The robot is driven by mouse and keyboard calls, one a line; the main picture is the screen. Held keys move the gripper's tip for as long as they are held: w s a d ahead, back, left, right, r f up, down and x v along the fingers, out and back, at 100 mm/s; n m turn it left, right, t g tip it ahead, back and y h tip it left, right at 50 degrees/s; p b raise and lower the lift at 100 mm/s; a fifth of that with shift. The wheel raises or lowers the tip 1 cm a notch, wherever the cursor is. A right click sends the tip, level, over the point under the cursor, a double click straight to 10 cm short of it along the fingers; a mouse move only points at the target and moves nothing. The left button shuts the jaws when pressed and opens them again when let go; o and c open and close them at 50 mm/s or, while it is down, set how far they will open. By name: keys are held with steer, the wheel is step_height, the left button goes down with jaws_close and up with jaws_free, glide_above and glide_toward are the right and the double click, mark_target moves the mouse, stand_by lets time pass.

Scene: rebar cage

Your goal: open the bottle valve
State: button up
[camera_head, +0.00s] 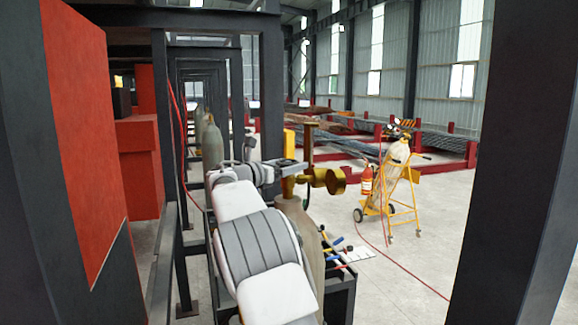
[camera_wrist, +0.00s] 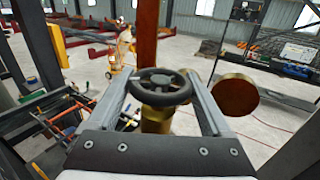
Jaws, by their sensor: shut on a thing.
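The bottle (camera_head: 298,222) is a tall beige-grey cylinder, partly hidden behind my arm in the head view. Brass valve fittings (camera_head: 325,180) sit at its top. In the wrist view, the valve's black spoked handwheel (camera_wrist: 160,88) sits above a brass body (camera_wrist: 157,119). A round brass part (camera_wrist: 235,95) is to its right. My gripper (camera_wrist: 161,80) has one finger on each side of the handwheel and is shut on it. In the head view my gripper (camera_head: 285,165) is at the bottle top, and the handwheel is not clear there.
Dark steel posts (camera_head: 520,160) frame the view on both sides. A yellow cart (camera_head: 405,195) with a bottle stands at the right, with a red hose trailing over the floor. Tools (camera_head: 335,250) lie beside the bottle. The floor at right is mostly clear.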

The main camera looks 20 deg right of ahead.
steer(key=shift+c, duration=0.9)
steer(key=shift+f+n+t+y+b, duration=0.15)
steer(key=shift+n+t+y+b, duration=0.2)
steer(key=shift+b, duration=0.4)
